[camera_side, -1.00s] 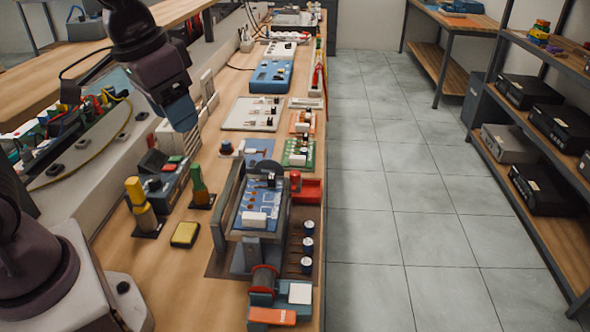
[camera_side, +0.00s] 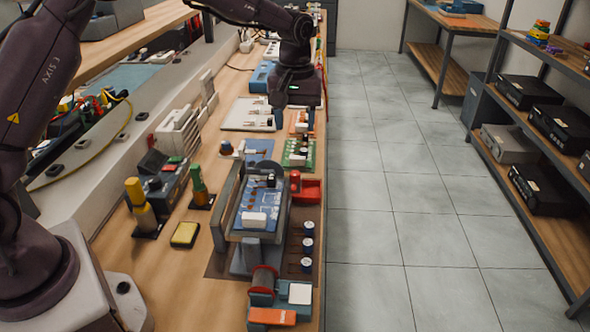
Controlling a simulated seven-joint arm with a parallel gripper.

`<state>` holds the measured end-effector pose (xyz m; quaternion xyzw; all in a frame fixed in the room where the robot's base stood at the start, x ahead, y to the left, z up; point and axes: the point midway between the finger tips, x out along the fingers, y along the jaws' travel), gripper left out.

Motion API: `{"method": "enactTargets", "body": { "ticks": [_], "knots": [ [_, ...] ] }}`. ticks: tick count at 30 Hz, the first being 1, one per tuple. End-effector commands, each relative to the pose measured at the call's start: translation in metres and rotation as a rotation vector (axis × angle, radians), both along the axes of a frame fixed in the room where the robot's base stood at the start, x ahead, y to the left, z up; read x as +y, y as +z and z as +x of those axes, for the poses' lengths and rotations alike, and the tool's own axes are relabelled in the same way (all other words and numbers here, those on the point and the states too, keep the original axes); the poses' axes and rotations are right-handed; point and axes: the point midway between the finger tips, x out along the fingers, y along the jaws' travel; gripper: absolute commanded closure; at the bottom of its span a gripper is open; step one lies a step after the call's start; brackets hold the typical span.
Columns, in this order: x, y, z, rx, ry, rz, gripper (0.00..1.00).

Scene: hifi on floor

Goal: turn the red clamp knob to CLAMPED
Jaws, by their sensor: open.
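A clamp fixture (camera_side: 232,215) with grey jaws holds a blue circuit board (camera_side: 256,205) near the front of the bench. A dark cylinder with red rims (camera_side: 263,284) sits at its near end. A small red upright cylinder (camera_side: 295,181) stands at its far right, beside a red tray (camera_side: 309,191). I cannot tell for sure which of these is the red clamp knob, and no CLAMPED mark is readable. My gripper (camera_side: 292,113) points down above the bench, beyond the fixture and apart from it. It is open, and nothing shows between its fingers.
Blue-and-white capped spools (camera_side: 307,245) line the fixture's right side. A yellow sponge (camera_side: 185,234), green and yellow bottles (camera_side: 199,180) and an orange-and-teal item (camera_side: 272,316) stand nearby. Boards lie farther back. The bench's right edge is close to the fixture.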

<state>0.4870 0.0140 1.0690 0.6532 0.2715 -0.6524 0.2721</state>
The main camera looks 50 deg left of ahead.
Motion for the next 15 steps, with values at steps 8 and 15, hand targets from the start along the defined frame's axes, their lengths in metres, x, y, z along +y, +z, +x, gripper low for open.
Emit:
{"method": "enactTargets", "body": {
  "ticks": [8,15],
  "knots": [
    [0.0,-0.053,-0.001,0.006,-0.002,-0.001,0.48],
    [0.0,-0.098,-0.001,0.004,-0.003,-0.001,0.48]
  ]
}}
